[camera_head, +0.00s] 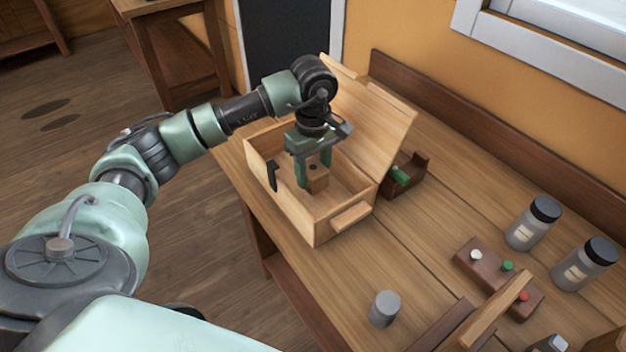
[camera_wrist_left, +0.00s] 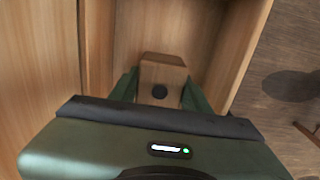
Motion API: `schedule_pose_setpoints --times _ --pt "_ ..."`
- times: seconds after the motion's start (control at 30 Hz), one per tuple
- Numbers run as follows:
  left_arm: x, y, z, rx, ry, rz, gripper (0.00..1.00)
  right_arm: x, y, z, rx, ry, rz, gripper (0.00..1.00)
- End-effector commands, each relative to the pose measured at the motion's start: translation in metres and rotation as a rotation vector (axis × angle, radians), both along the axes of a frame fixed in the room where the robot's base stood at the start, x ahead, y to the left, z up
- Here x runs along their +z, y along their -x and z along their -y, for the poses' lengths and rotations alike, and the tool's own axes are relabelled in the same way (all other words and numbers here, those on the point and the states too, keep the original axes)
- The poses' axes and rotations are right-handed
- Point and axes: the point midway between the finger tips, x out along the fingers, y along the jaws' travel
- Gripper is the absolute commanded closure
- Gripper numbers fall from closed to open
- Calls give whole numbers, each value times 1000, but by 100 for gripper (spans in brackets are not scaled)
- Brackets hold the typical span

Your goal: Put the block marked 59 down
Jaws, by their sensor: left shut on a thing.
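A small wooden block (camera_head: 317,180) is held between the green fingers of my left gripper (camera_head: 314,178). The gripper points down inside an open wooden box (camera_head: 297,218) on the workbench. In the left wrist view the block (camera_wrist_left: 162,78) shows a dark round spot, and my left gripper (camera_wrist_left: 160,92) has a finger on either side of it. I cannot read a number on the block. I cannot tell whether its underside touches the box floor. The box's lid (camera_head: 372,125) stands open at the back. My right gripper is not in view.
A dark wooden holder (camera_head: 404,177) with a green item stands right of the box. A panel with coloured buttons (camera_head: 498,277), two jars (camera_head: 533,222) (camera_head: 585,263) and a grey cylinder (camera_head: 384,308) are nearer the right. Bench surface (camera_head: 420,240) between them is clear.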

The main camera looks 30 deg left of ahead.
Motion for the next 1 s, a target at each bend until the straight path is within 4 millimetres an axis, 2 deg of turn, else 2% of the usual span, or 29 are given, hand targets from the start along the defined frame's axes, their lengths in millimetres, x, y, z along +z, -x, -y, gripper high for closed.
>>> schedule_pose_setpoints --times 0.2,0.6,0.63,0.67,0.7,1.0 --pt "-32 1 0 0 0 -4 97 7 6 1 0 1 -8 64" --pt "-40 0 0 0 0 -1 97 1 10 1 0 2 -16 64" --pt "-38 0 0 0 0 -1 45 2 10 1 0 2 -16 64" --pt "-38 0 0 0 0 -1 36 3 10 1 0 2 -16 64" --pt "-38 1 0 0 -1 -2 31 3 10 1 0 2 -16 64" --pt "-37 0 0 0 -1 -2 31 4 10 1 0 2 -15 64"
